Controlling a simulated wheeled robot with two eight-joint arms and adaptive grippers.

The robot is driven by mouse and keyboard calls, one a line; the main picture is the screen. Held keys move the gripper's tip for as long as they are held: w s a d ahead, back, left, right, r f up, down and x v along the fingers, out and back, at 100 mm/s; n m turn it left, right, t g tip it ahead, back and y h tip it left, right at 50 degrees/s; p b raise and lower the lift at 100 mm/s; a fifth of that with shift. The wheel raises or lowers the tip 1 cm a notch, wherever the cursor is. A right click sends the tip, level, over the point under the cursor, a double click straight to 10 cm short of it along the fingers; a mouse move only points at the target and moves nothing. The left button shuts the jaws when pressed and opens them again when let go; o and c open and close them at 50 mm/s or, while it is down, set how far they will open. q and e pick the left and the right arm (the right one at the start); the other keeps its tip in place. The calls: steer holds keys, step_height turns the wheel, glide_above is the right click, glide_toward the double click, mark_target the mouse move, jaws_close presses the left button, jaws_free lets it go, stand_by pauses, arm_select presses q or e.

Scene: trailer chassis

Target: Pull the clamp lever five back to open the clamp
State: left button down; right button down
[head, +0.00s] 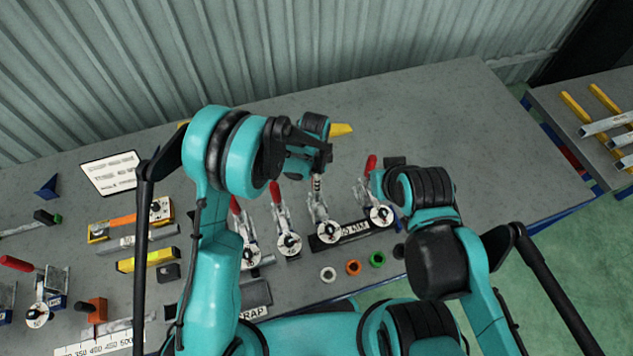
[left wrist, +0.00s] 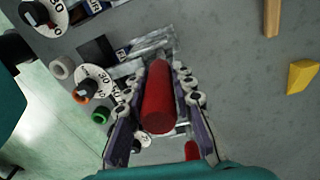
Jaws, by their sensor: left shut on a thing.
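Several toggle clamps with red levers and round white dials stand in a row on the grey bench. My left gripper (head: 318,165) is at the top of one clamp (head: 325,215), second from the right in the head view. In the left wrist view, its two fingers (left wrist: 160,110) are shut on that clamp's red lever (left wrist: 158,98), which lies lengthwise between them. The gripper hides this lever in the head view. I cannot read which clamp is number five. My right arm (head: 425,190) reaches over the bench at the right; its fingers are hidden.
A neighbouring clamp (head: 380,213) with a raised red lever (head: 370,165) stands close on the right. Another clamp (head: 288,241) stands on the left. White, orange and green rings (head: 353,267) lie in front. A yellow piece (head: 341,129) lies behind. The bench's back right is clear.

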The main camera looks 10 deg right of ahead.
arm_select(q)
steer(key=w+g+b, duration=0.2)
steer(key=w+f+g+b, duration=0.1)
steer(key=w, duration=0.1)
steer(key=shift+a+g+h+b, duration=0.3)
steer(key=shift+a+h+b, duration=0.1)
steer(key=c, duration=1.3)
jaws_free()
steer(key=shift+r, duration=0.1)
steer(key=shift+r, duration=0.1)
steer(key=v, duration=1.1)
steer(key=shift+w+r, duration=0.2)
steer(key=shift+r, duration=0.2)
